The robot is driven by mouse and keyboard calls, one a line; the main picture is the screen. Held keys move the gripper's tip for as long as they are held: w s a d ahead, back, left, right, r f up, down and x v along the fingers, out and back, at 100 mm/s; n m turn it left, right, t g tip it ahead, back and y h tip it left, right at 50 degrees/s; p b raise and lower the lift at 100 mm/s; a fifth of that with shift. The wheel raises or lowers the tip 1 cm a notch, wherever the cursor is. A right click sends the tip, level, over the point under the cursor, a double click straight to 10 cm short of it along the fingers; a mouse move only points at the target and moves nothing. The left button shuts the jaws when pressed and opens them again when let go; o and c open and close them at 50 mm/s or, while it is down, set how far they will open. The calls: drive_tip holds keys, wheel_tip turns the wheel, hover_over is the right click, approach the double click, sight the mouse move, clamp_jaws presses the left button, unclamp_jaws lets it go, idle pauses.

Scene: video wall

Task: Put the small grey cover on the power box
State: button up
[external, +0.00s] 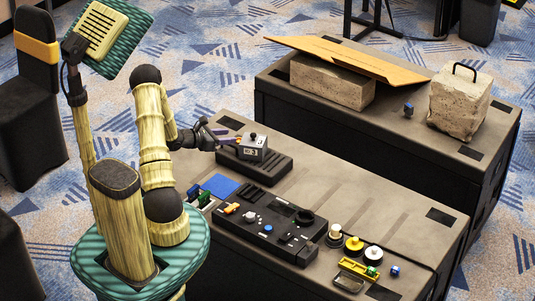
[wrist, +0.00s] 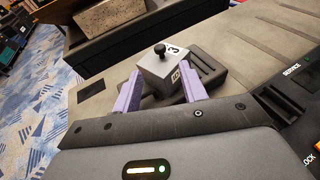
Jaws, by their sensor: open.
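A small grey cover (external: 253,154), box-shaped with a black knob on top and a "3" marking, shows at the left part of the near bench. It appears to rest on a black ribbed block (external: 278,171). The cover also shows in the wrist view (wrist: 160,70), just beyond and between the purple fingertips. My gripper (external: 226,139) is open, its fingers (wrist: 160,92) apart on either side of the cover's near side; contact cannot be told. A long black box (external: 262,232) with switches and sockets lies in front; which black unit is the power box is not clear.
A blue pad (external: 220,186) lies left of the long black box. Knobs, a yellow holder (external: 358,268) and small blue parts crowd the right front. A second bench behind carries stone blocks (external: 460,105) and a tilted board (external: 345,58). The near bench's right rear is clear.

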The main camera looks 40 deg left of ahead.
drive_tip(key=s+d+r+m+g+h, duration=0.1)
drive_tip(key=s+d+r+m+g, duration=0.1)
drive_tip(key=s+d+m+g, duration=0.55)
drive_tip(key=s+d+r+m+g, duration=0.1)
drive_tip(key=s+d+m+g, duration=0.4)
drive_tip(key=d+m, duration=0.5)
drive_tip(key=s+r+m+t+y, duration=0.1)
drive_tip(key=s+r+m+y, duration=0.5)
drive_tip(key=m, duration=0.8)
drive_tip(key=shift+s+d+t+y, duration=0.35)
drive_tip(key=shift+s+d+y, duration=0.1)
drive_tip(key=shift+s, duration=0.65)
drive_tip(key=w+p+v, duration=0.1)
drive_tip(key=p+v, duration=0.6)
drive_tip(key=shift+w+r, duration=0.3)
drive_tip(key=shift+r, duration=0.05)
